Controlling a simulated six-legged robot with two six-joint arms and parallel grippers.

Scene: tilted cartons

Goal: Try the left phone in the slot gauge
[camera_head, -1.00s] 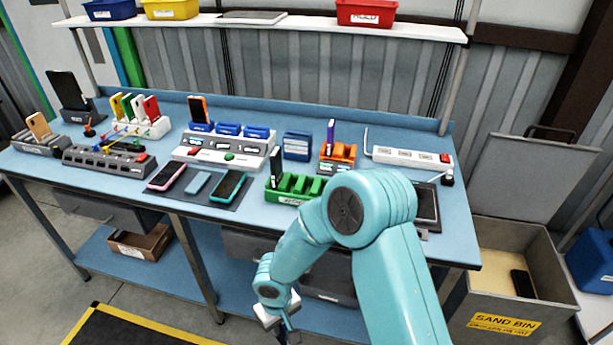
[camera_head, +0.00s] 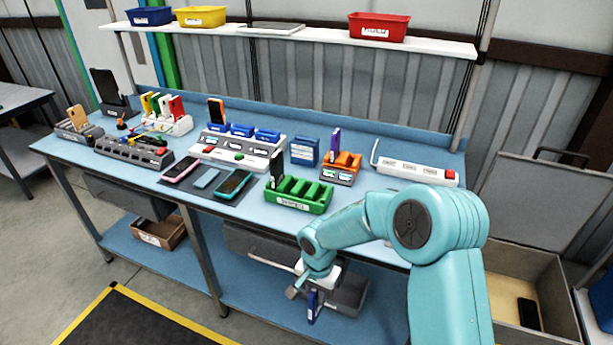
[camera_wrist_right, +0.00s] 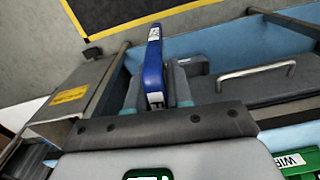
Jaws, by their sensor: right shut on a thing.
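A pink-edged phone (camera_head: 181,169) lies at the left of a dark mat on the bench, and a teal-edged phone (camera_head: 233,184) lies at its right. A small light-blue slab (camera_head: 207,179) lies between them. A blue block with a label (camera_head: 304,151) stands behind; I cannot tell whether it is the slot gauge. My right gripper (camera_head: 316,288) is in front of the bench, below its top, shut on a slim blue object (camera_head: 313,307). In the right wrist view this blue object (camera_wrist_right: 154,70) shows white labels; I cannot tell what it is. My left gripper is out of view.
A green slotted rack (camera_head: 298,194) stands near the bench's front edge. A white-grey dock (camera_head: 238,148) and an orange holder (camera_head: 341,168) stand behind. An open bin (camera_head: 555,290) stands at the right.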

